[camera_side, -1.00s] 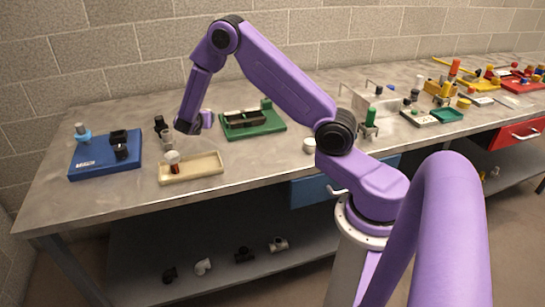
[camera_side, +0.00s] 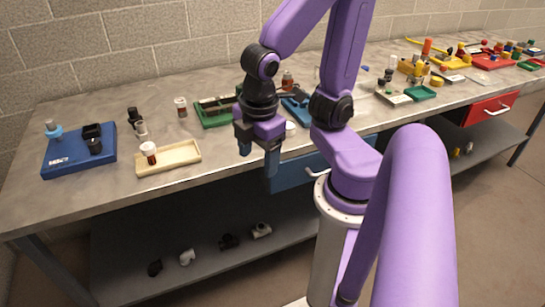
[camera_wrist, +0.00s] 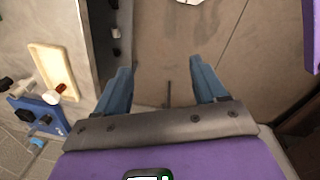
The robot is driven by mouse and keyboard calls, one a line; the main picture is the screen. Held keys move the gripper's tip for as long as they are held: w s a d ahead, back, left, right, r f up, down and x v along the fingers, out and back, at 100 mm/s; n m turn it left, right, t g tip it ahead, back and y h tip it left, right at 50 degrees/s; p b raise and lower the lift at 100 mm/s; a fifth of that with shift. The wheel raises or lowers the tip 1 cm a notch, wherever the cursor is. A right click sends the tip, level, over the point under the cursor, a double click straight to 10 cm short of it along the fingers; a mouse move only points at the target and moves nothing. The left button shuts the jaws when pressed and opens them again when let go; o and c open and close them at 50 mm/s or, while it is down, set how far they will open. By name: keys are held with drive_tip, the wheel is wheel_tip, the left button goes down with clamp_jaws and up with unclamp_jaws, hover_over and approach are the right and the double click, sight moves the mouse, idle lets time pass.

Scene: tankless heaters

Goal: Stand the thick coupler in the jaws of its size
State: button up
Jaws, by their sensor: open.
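My gripper (camera_side: 257,150) is open and empty, fingers pointing down near the table's front edge. In the wrist view its fingertips (camera_wrist: 160,72) are apart over floor. A green base with dark bars like jaws (camera_side: 218,108) lies behind it to the left. A blue base (camera_side: 298,110) is partly hidden behind the gripper, a brownish upright piece (camera_side: 287,79) near it. A white-and-brown short cylinder (camera_side: 181,106) stands left of the green base. A white-topped reddish cylinder (camera_side: 149,152) is in the cream tray (camera_side: 185,155). I cannot tell which piece is the thick coupler.
A larger blue board (camera_side: 65,158) with black parts and a light-blue fitting lies far left. A dark fitting (camera_side: 134,115) and a grey one (camera_side: 141,130) stand near the tray. Several fittings lie on the lower shelf. Table at front centre is bare.

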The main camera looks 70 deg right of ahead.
drive_tip(key=s, duration=0.1)
drive_tip(key=s+y, duration=0.1)
drive_tip(key=s, duration=0.1)
drive_tip(key=shift+s+a+r+g, duration=0.15)
drive_tip(key=shift+s+a+g, duration=0.05)
drive_tip(key=shift+g, duration=0.1)
drive_tip(key=shift+w+m, duration=0.15)
drive_tip(key=shift+m, duration=0.15)
